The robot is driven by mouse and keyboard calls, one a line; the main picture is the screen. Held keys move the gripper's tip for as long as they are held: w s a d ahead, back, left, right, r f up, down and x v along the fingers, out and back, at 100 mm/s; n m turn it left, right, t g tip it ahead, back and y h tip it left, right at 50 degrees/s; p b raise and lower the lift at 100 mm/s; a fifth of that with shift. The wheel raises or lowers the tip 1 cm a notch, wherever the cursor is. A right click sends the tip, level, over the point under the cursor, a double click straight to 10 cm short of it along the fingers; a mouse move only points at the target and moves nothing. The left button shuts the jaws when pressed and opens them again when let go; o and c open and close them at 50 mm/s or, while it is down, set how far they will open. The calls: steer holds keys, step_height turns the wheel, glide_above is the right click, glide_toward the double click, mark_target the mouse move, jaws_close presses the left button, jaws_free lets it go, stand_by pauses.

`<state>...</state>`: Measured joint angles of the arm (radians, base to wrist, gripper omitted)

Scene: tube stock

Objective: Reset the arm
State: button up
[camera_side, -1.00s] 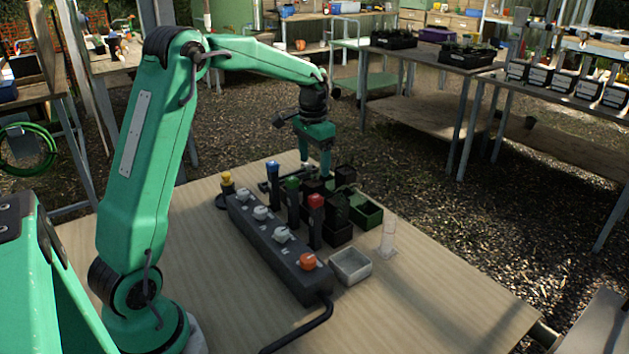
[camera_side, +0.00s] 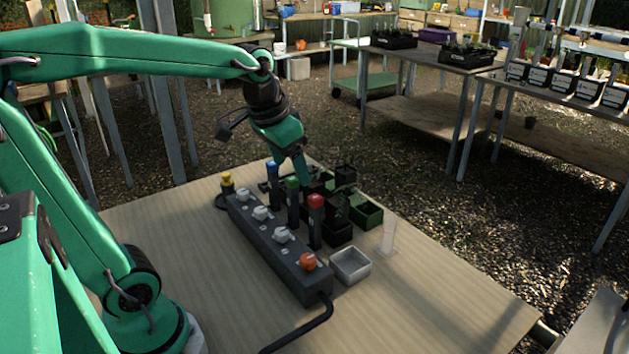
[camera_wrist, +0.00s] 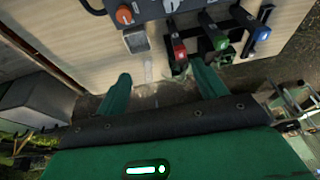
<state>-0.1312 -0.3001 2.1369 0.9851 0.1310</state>
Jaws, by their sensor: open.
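My gripper (camera_side: 301,168) hangs in the air above the far part of the wooden table (camera_side: 440,290), behind the green and blue capped posts. It is tilted, with its fingers pointing down. In the wrist view my gripper (camera_wrist: 162,82) shows two green fingers spread wide apart. Nothing is held between them. In the side view only part of the fingers shows clearly.
A dark strip with white knobs and an orange knob (camera_side: 307,261) crosses the table. Upright posts with blue (camera_side: 272,166), green (camera_side: 292,183) and red (camera_side: 316,201) caps stand beside it. Near them are dark pots, a green tray (camera_side: 367,214), a metal tray (camera_side: 350,266) and a clear piece (camera_side: 388,236).

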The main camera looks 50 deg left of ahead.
steer(key=s+d+f+t, duration=0.2)
steer(key=s+d, duration=0.2)
steer(key=s, duration=0.6)
steer(key=shift+d+h, duration=0.15)
steer(key=shift+h, duration=0.15)
steer(key=shift+f, duration=0.1)
